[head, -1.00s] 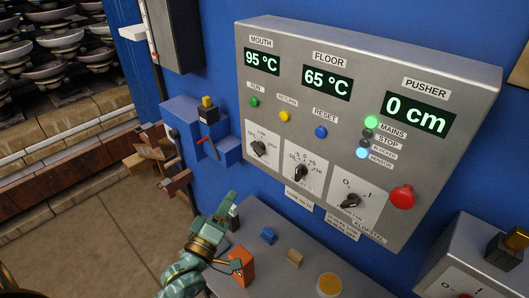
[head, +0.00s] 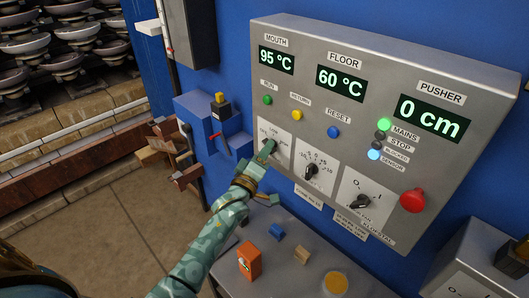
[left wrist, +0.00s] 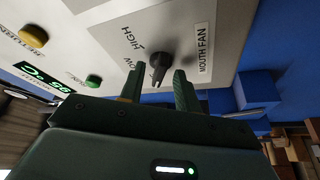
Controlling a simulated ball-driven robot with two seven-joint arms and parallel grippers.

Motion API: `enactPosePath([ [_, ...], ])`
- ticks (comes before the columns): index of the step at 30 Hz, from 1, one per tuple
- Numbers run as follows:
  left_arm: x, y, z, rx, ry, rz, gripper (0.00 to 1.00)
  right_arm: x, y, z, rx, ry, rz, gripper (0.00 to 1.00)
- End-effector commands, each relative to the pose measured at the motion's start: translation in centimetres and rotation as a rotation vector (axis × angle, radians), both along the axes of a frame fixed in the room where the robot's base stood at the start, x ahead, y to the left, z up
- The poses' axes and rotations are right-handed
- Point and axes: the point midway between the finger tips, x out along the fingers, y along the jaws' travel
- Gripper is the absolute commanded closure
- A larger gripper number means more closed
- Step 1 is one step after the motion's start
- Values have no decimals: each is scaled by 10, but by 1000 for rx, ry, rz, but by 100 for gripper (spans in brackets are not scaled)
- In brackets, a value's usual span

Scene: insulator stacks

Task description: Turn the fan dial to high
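The fan dial is a dark knob (left wrist: 159,62) on a white plate labelled MOUTH FAN, with LOW and HIGH marks, in the left wrist view. Its narrow end points down in that view, towards my gripper, away from HIGH. In the head view its plate (head: 285,151) is the leftmost of three on the grey panel, and my fingers mostly hide the knob. My left gripper (head: 265,151) is at the dial. In the left wrist view its two green fingers (left wrist: 159,88) are apart, with the knob's end between them; I cannot tell whether they touch it. My right gripper is not in view.
The grey panel (head: 355,100) also has two more dials, the nearer one (head: 312,172) just right, coloured buttons and a red knob (head: 412,200). A blue bracket (head: 200,110) juts out at left. Below is a grey ledge with an orange block (head: 249,262) and small blocks.

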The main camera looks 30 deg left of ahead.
Motion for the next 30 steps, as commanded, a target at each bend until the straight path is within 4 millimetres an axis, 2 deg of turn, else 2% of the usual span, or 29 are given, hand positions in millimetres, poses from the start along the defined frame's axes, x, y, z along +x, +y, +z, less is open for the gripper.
enactPosePath([
  [5,0,0,0,0,0,0,67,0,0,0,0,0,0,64],
  [6,0,0,0,0,0,0,70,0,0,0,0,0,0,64],
  [9,0,0,0,0,0,0,98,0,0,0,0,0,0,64],
  [10,0,0,0,0,0,0,100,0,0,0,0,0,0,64],
  [21,0,0,-1,31,-10,0,100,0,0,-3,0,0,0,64],
  [30,0,2,-5,199,-68,0,100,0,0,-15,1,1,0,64],
])
